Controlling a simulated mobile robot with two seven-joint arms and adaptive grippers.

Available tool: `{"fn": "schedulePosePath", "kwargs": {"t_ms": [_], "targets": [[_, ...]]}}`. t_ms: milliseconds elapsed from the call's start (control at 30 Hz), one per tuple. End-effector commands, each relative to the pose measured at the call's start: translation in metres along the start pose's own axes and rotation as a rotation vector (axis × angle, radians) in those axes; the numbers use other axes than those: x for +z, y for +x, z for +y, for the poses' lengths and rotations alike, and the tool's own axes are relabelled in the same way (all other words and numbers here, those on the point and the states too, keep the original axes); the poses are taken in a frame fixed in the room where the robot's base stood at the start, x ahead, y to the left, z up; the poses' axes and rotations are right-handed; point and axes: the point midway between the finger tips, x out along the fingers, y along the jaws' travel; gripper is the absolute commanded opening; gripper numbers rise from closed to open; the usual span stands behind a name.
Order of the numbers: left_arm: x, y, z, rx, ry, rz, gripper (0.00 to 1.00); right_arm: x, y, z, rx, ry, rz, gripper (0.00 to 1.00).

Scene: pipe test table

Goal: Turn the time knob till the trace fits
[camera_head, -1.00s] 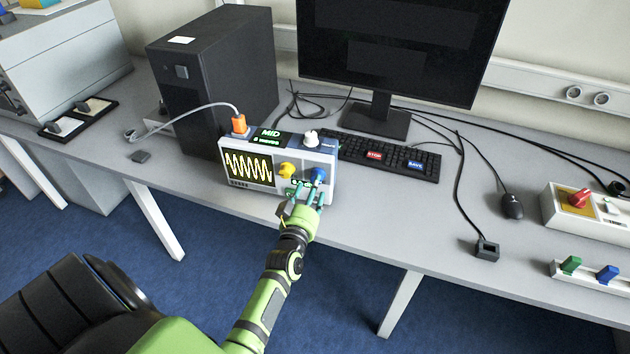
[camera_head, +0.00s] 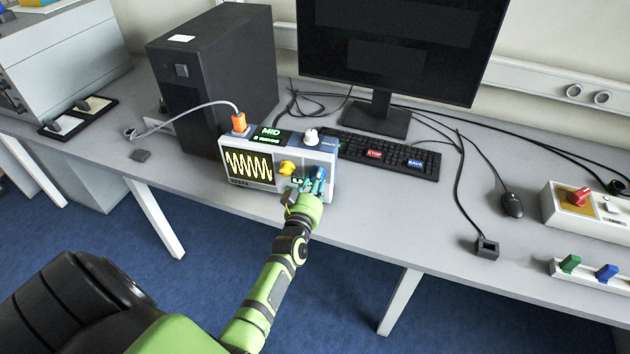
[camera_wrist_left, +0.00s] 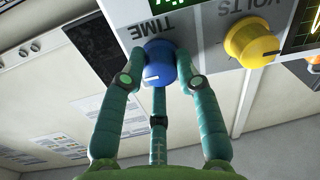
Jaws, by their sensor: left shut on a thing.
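The oscilloscope (camera_head: 233,183) stands on the table with a yellow wavy trace on its dark screen (camera_head: 248,167). A display on its top reads MID (camera_head: 271,132). The blue TIME knob (camera_wrist_left: 160,64) shows in the left wrist view, with a white pointer line on its face. My left gripper (camera_head: 312,184) is at the right part of the oscilloscope's front, its teal fingers closed around the blue knob. The yellow VOLTS knob (camera_wrist_left: 251,45) is beside it, apart from the fingers. In the head view my fingers mostly hide the blue knob. My right gripper is not in view.
An orange plug (camera_head: 239,122) with a grey cable sits on the oscilloscope's top, near a white knob (camera_head: 311,136). A black computer tower (camera_head: 190,85) stands behind left. A keyboard (camera_head: 345,147) with red and blue keys lies behind right.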

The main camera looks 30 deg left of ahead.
Motion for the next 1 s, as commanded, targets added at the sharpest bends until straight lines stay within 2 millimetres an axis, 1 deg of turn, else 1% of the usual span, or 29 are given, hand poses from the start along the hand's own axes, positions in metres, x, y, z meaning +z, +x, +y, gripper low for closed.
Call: {"fn": "schedulePosePath", "kwargs": {"t_ms": [167,367,1000], "targets": [[-0.0016,0.0005,-0.0004,0.0,-0.051,0.004,0.0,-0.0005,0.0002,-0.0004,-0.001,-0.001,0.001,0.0],[-0.0018,0.0007,-0.0006,0.0,-0.176,0.005,0.0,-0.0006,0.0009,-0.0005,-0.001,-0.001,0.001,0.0],[-0.0024,0.0011,-0.0017,0.002,-0.759,0.008,0.0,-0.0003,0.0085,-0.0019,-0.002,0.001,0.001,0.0]]}}
